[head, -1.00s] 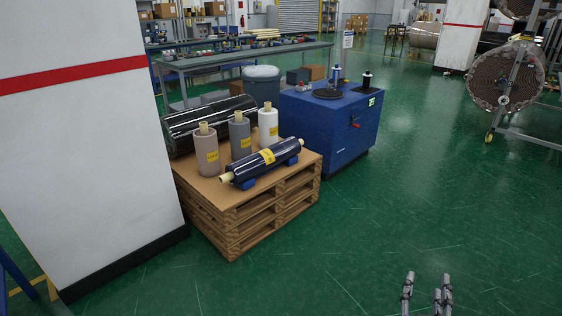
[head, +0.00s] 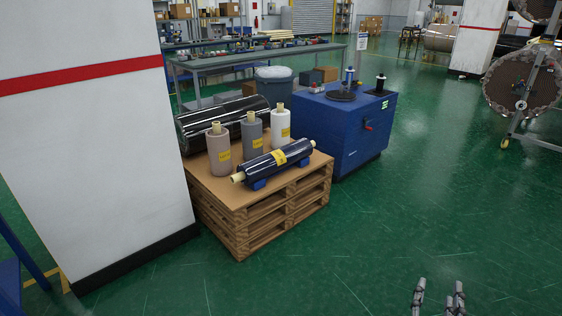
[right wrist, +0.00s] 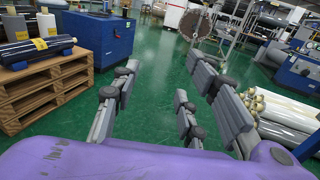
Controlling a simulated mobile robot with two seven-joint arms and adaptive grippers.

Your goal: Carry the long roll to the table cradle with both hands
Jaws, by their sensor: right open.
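A long dark, shiny roll (head: 275,162) with pale core ends and a yellow label lies across blue support blocks (head: 259,184) on stacked wooden pallets (head: 275,218). It also shows at the left of the right wrist view (right wrist: 36,51). My right gripper (head: 438,290) is at the bottom right of the head view, open and empty, over the floor and well away from the roll. Its spread fingers (right wrist: 160,88) show in the right wrist view with nothing between them. My left gripper is not in view. I cannot make out a table cradle.
Three upright rolls (head: 252,136) and a large black roll (head: 205,120) share the pallet top. A blue cabinet (head: 345,137) stands beside it. A white pillar (head: 90,150) blocks the left. Green floor (head: 380,235) is clear in front and right.

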